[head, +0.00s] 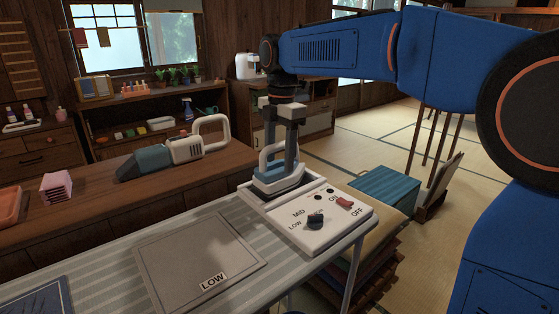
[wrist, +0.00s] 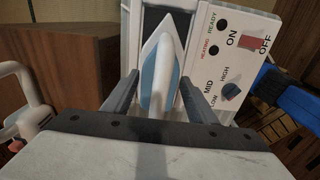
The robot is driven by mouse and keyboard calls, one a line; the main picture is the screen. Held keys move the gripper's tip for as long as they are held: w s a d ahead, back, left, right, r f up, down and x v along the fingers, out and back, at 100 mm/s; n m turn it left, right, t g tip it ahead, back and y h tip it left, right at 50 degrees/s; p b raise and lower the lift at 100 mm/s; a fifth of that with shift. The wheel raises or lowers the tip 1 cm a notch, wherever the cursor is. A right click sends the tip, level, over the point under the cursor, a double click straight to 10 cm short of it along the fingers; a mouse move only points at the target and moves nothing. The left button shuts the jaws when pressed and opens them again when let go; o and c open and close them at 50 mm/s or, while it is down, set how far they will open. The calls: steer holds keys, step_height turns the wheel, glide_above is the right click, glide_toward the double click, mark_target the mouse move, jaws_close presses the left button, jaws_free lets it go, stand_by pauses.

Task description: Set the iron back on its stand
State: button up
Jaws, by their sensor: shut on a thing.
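The iron (head: 279,181) is white and blue. It is over the bed of the white stand (head: 248,197) at the far end of the striped ironing board; I cannot tell if its sole touches the bed. My gripper (head: 279,158) points down and is shut on the iron's handle from above. In the wrist view the iron (wrist: 158,62) lies between the two fingers of my gripper (wrist: 158,88), its tip pointing away along the stand's dark plate (wrist: 153,20). The stand's panel (head: 322,220) carries a dark dial (head: 314,222) and a red switch (head: 344,203).
A grey mat marked LOW (head: 198,262) lies on the ironing board (head: 95,270). A teal and white handheld vacuum (head: 175,156), a pink stack (head: 57,187) and an orange tray (head: 8,206) stand on the wooden counter behind. A blue box (head: 383,190) sits to the right.

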steer(key=shift+f, duration=0.6)
steer(key=shift+f, duration=0.1)
steer(key=o, duration=1.4)
